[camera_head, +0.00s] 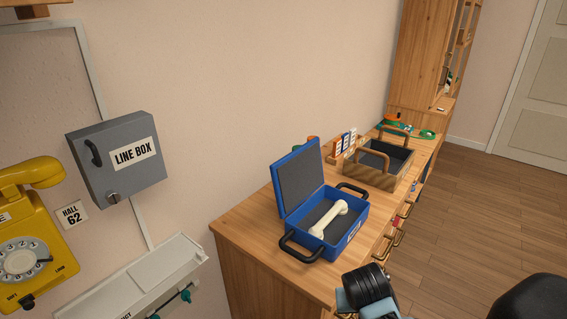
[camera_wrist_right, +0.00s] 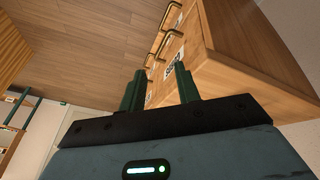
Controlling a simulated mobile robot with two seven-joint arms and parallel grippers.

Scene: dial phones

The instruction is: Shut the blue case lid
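The blue case (camera_head: 343,236) stands on the wooden cabinet top in the head view. Its lid (camera_head: 302,181) is raised, tilted back toward the wall, with its grey lining showing. A cream handset-shaped piece (camera_head: 328,219) lies inside the case. Black handles stick out at two sides of the case. In the right wrist view my right gripper (camera_wrist_right: 160,72) has its two green fingers apart with nothing between them, close to the cabinet's drawer side. The case does not show in that view. My left gripper is not in view.
A wooden tray box (camera_head: 358,171) stands behind the case on the cabinet (camera_head: 257,231). A grey line box (camera_head: 116,158) and a yellow dial phone (camera_head: 30,240) are on the wall at left. Drawer handles (camera_head: 404,209) stick out at the cabinet's front. The cabinet top left of the case is bare.

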